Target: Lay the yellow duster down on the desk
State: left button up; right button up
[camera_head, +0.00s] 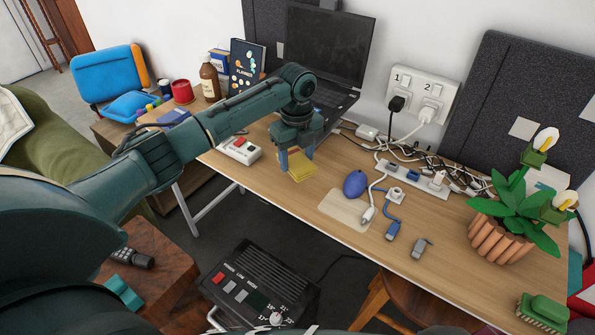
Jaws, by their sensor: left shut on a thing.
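My left gripper (297,152) reaches in from the left over the desk (336,171) and points down. It is shut on the yellow duster (301,169), a small flat yellow piece below the fingers. The duster is over the desk's front left part; I cannot tell whether it touches the desktop. Part of it is hidden by the fingers. My right gripper is not in view.
A laptop (330,47) stands behind my left gripper. A blue oval thing (355,183), a power strip (418,182) and tangled cables lie to the right. A white box with a red button (240,151) is to the left. A plant pot (496,238) stands at the right.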

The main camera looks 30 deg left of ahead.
aim_at(297, 160)
pick_arm(q)
jog(key=shift+f, duration=2.55)
jog(key=shift+f, duration=0.15)
jog(key=o, duration=0.9)
jog(key=shift+o, duration=0.2)
notch_tip(297, 160, up, 12)
jog(key=shift+r, duration=0.2)
